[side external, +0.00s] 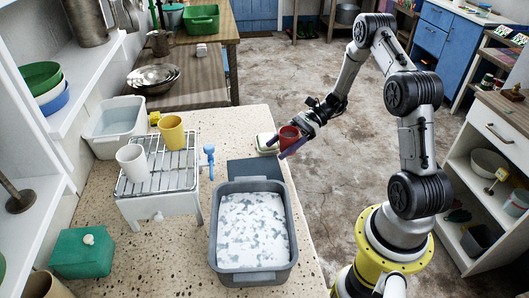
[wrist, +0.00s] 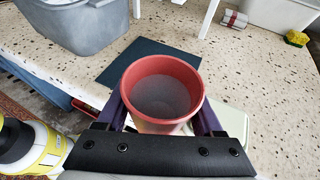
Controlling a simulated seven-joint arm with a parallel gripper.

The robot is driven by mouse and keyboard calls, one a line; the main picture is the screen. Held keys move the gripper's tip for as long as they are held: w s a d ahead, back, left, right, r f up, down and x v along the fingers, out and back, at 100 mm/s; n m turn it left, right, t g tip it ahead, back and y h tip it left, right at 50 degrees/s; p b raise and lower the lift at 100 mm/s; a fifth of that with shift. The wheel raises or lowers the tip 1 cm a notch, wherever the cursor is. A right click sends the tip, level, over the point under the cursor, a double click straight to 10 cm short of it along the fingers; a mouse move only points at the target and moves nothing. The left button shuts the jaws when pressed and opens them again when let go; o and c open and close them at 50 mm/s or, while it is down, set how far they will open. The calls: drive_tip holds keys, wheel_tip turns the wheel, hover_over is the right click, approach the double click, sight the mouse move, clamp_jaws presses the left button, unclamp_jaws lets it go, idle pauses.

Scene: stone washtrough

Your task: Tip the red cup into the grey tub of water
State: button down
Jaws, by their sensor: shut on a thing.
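The red cup (side external: 290,137) is upright between the fingers of my gripper (side external: 285,147) near the right edge of the speckled counter. In the wrist view the red cup (wrist: 162,88) shows its open top and a greyish inside; what it holds is hard to tell. My gripper (wrist: 165,118) is shut on the cup, one purple finger on each side. The grey tub (side external: 252,232) stands on the counter, nearer the camera than the cup, with white foam patches over its water. Its corner shows at the top left of the wrist view (wrist: 75,25).
A dark flat mat (side external: 253,172) lies between tub and cup. A pale green-white dish (side external: 266,143) sits beside the cup. Left of the tub, a wire rack (side external: 160,170) holds a white cup (side external: 132,162) and a yellow cup (side external: 172,132); a blue-handled brush (side external: 209,160) stands by it.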

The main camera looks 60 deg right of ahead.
drive_tip(key=shift+s+d+r, duration=0.1)
drive_tip(key=shift+d, duration=0.3)
drive_tip(key=r, duration=0.8)
drive_tip(key=a+r, duration=0.1)
drive_tip(key=r, duration=0.4)
drive_tip(key=shift+s, duration=0.1)
drive_tip(key=s+a+n+g+y, duration=0.1)
drive_tip(key=s+a+n+g, duration=0.25)
drive_tip(key=a, duration=0.85)
drive_tip(key=s+a+n+g, duration=0.3)
drive_tip(key=s+a, duration=0.2)
drive_tip(key=a, duration=0.8)
drive_tip(key=shift+m, duration=0.25)
wheel_tip(320, 180, down, 5)
drive_tip(key=shift+d+f, duration=0.1)
drive_tip(key=shift+f, duration=0.05)
drive_tip(key=shift+w+d+n+t+h, duration=0.15)
drive_tip(key=shift+n+t+h, duration=0.25)
drive_tip(key=shift+h, duration=0.3)
